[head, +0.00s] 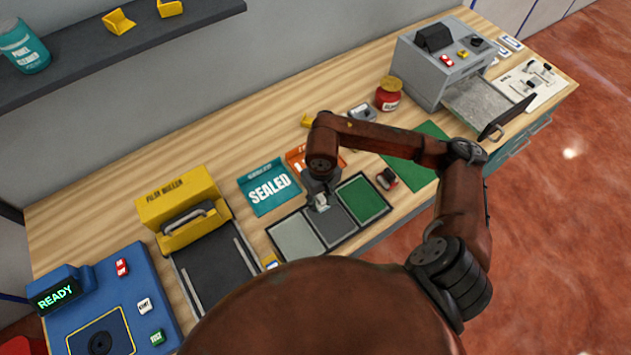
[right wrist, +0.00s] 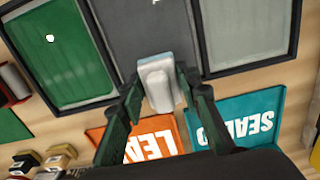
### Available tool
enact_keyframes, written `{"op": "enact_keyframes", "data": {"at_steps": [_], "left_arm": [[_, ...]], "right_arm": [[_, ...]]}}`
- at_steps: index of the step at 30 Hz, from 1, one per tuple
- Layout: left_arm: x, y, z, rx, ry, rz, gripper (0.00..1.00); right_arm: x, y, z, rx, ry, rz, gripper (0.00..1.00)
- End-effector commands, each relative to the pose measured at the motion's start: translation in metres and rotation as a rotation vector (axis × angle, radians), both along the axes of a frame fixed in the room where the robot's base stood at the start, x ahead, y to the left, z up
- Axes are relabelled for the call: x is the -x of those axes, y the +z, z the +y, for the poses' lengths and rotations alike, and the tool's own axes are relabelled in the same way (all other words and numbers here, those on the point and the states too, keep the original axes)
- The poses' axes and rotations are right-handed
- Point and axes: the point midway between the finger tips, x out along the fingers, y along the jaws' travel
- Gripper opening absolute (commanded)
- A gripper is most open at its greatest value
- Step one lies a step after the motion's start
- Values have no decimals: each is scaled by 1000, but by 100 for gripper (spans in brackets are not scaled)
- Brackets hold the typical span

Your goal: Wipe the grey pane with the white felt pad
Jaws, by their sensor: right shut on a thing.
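A dark frame holds three panes side by side: a light grey pane (head: 297,239), a dark grey pane (head: 336,228) in the middle and a green pane (head: 362,199). The right wrist view shows the light grey pane (right wrist: 245,30), the dark grey pane (right wrist: 145,30) and the green pane (right wrist: 60,55). My right gripper (head: 320,201) points down at the far end of the dark grey pane. It is shut on the white felt pad (right wrist: 158,82), which overlaps that pane's edge; contact cannot be told. A small white spot shows on the green pane. My left gripper is out of view.
Teal (head: 269,188) and orange (head: 296,158) signs lie just behind the frame. A yellow film roller (head: 180,205) and a blue READY station (head: 105,300) stand left. A red jar (head: 389,95) and a grey machine (head: 430,65) with an open tray stand right.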

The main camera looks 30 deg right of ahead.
Motion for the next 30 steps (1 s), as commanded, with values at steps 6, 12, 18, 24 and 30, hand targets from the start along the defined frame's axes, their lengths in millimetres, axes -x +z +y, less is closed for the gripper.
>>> {"op": "enact_keyframes", "data": {"at_steps": [6,12,18,24,30], "left_arm": [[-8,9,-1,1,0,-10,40],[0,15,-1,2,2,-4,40],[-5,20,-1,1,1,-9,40],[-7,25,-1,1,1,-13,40],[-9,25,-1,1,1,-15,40]], "right_arm": [[3,30,-5,2,-10,-2,5],[4,48,-7,2,-15,-1,5],[5,66,-7,1,-18,-2,5],[5,80,-8,1,-19,-1,5],[6,81,-8,0,-20,0,5]]}}
